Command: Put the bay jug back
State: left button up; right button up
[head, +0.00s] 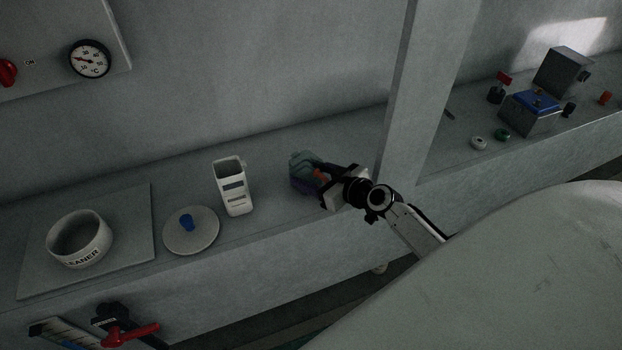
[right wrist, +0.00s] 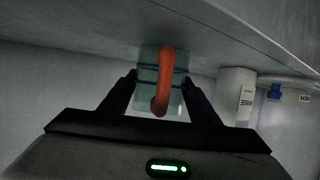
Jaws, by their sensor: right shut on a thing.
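A pale green, see-through jug (head: 301,159) with an orange handle is at my right gripper (head: 325,184), over the middle of the ledge near the wall. In the right wrist view the jug (right wrist: 147,68) has dark blue bands, and its orange handle (right wrist: 165,80) faces the camera. The right gripper (right wrist: 159,84) is shut on the jug, with one finger on each side of it. I cannot tell whether its base touches the ledge. Its lower part is partly hidden by the gripper in the head view. My left gripper is not in view.
A white container (head: 233,192) stands left of the jug, then a round lid with a blue knob (head: 190,230) and a cleaner bowl (head: 80,240) on a flat plate. A post (head: 415,85) rises close right of my gripper. Beyond it are a blue-topped box (head: 531,111) and small parts.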

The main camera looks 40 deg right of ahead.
jog(key=shift+f+b, duration=0.3)
jog(key=shift+f, duration=0.05)
jog(key=o, duration=1.2)
jog(key=shift+r, duration=0.1)
jog(key=shift+r+p, duration=0.3)
jog(key=shift+p, duration=0.2)
jog(key=v, duration=1.1)
jog(key=shift+s+f+p, duration=0.15)
jog(key=shift+s+p, duration=0.05)
jog(key=shift+p, duration=0.1)
jog(key=s+a+f+g, duration=0.2)
jog(key=s+a+f, duration=0.3)
jog(key=s+a, duration=0.3)
jog(key=s+a+f+g, duration=0.2)
jog(key=s+a+f, duration=0.4)
jog(key=a, duration=0.7)
jog(key=s, duration=0.2)
jog(key=shift+s+a+g+y, duration=0.2)
jog(key=shift+s+g+y, duration=0.05)
jog(key=shift+g+y, duration=0.05)
